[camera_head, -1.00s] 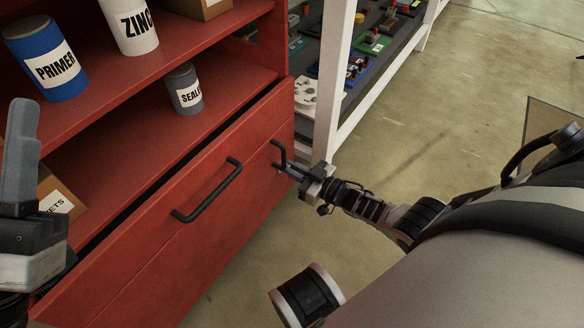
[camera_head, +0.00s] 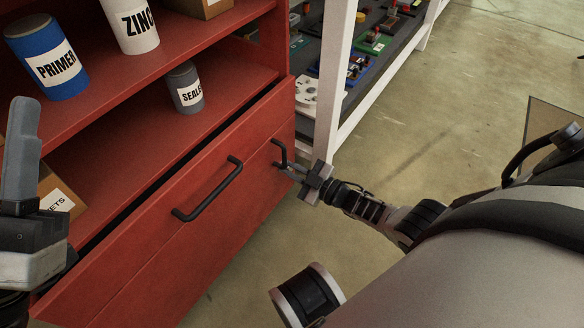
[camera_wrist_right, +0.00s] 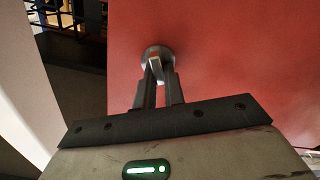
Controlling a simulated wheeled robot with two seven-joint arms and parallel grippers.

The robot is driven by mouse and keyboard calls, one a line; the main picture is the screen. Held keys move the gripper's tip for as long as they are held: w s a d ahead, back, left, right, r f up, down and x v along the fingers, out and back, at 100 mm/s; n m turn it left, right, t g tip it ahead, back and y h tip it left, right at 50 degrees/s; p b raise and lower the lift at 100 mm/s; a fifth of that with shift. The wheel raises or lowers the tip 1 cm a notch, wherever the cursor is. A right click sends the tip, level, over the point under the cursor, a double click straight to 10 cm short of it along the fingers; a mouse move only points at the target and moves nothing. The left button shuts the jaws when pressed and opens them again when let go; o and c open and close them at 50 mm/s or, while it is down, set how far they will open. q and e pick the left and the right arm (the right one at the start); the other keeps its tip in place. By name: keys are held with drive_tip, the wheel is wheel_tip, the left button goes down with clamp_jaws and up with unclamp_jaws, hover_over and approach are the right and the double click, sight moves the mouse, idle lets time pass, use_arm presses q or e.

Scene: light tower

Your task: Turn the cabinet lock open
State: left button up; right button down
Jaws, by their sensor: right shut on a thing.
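The red cabinet (camera_head: 235,215) stands open-fronted at left, with a closed-looking red front panel below its shelves. My right gripper (camera_wrist_right: 157,78) is shut on that tab.
A long black handle (camera_head: 208,190) juts from the red front. Cans stand on the shelves: blue PRIMER (camera_head: 47,57), white ZINC (camera_head: 133,25), grey SEALER (camera_head: 184,87). A white-framed rack (camera_head: 330,90) stands just right of the cabinet.

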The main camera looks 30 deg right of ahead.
drive_tip(key=n, duration=0.8)
drive_tip(key=f+n, duration=0.1)
drive_tip(key=n, duration=0.3)
drive_tip(key=shift+s+a, duration=0.15)
drive_tip(key=shift+a, duration=0.1)
drive_tip(key=shift+n, duration=0.3)
drive_tip(key=c, duration=1.5)
unclamp_jaws()
drive_tip(key=shift+s, duration=0.1)
